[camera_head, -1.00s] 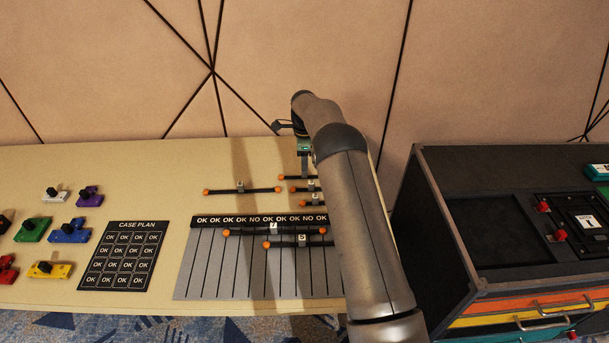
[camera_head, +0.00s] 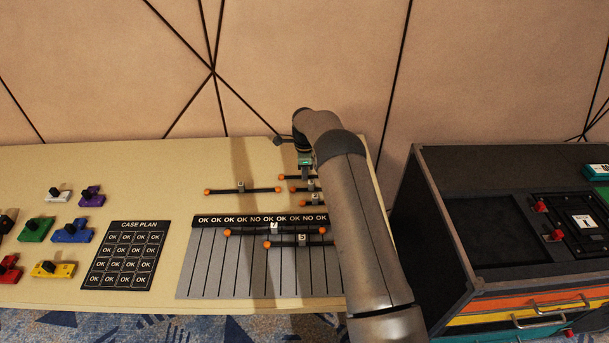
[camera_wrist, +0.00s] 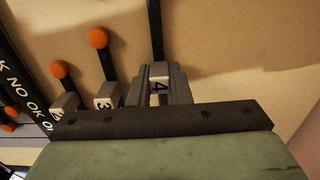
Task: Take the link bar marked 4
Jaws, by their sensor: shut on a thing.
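The link bar marked 4 shows in the wrist view as a dark rod (camera_wrist: 156,35) with a white label block (camera_wrist: 159,84). My gripper (camera_wrist: 161,88) is shut on that block, with a grey finger on each side. In the head view my gripper (camera_head: 305,172) is down at the uppermost of three short-spaced bars beside my arm; an orange end (camera_head: 282,177) of that bar shows at left. The right part of the bar is hidden by my arm. In the wrist view its orange ends are out of frame.
A bar marked 3 (camera_wrist: 104,102) lies close beside the held one, with another bar (camera_wrist: 66,103) beyond it. Another bar (camera_head: 240,189) lies left. Two bars lie on the grey chart (camera_head: 210,270). A dark console (camera_head: 485,230) stands right.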

